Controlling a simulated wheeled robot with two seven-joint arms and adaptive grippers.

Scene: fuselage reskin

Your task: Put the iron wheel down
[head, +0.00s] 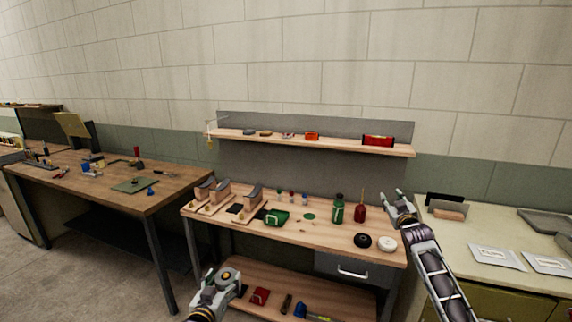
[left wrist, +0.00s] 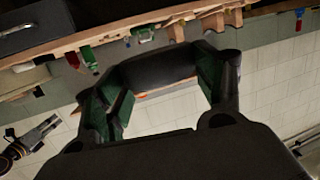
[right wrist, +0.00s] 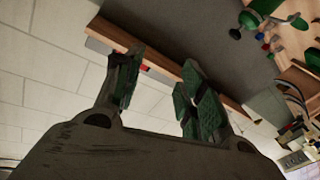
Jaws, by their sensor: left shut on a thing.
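My left gripper (head: 226,278) is low in the head view, in front of the bench's lower shelf. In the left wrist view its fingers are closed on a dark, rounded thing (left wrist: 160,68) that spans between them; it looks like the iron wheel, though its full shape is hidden. My right gripper (head: 399,203) is raised above the right end of the bench (head: 325,232). In the right wrist view its fingers stand apart with nothing between them. A black wheel (head: 362,240) and a white wheel (head: 387,244) lie side by side on the bench's right front.
Wooden holders, a green part (head: 276,217), a green bottle (head: 338,208) and a red bottle (head: 360,210) stand on the bench. A drawer (head: 352,269) hangs below. The lower shelf (head: 330,299) holds several small things. The bench's front middle is mostly clear.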

